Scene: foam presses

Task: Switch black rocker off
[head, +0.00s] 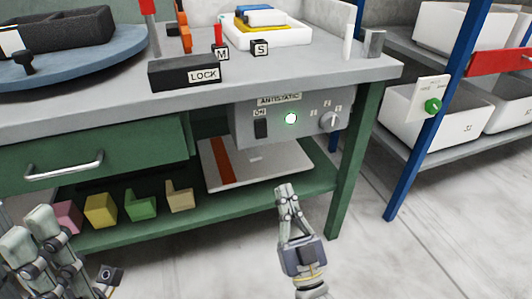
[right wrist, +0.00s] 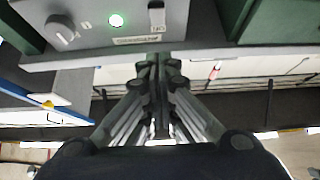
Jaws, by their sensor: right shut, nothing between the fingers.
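The black rocker (head: 261,128) sits under the "ON" label on the grey antistatic panel (head: 245,112) below the bench top. A green lamp (head: 291,118) beside it is lit. In the right wrist view, which is upside down, the rocker (right wrist: 156,17) shows just beyond the fingertips. My right gripper (head: 284,188) is shut and empty, below the panel in the head view; its fingers also show in the right wrist view (right wrist: 160,62). Contact with the rocker is not visible. My left gripper (head: 38,232) is at the lower left, partly cut off; its opening is unclear.
A grey knob (head: 330,120) is right of the lamp. The bench top (head: 320,72) overhangs the panel, with a LOCK block (head: 185,73) on it. A green leg (head: 353,165) stands to the right. Colored blocks (head: 100,209) lie on the lower shelf. Floor at right is clear.

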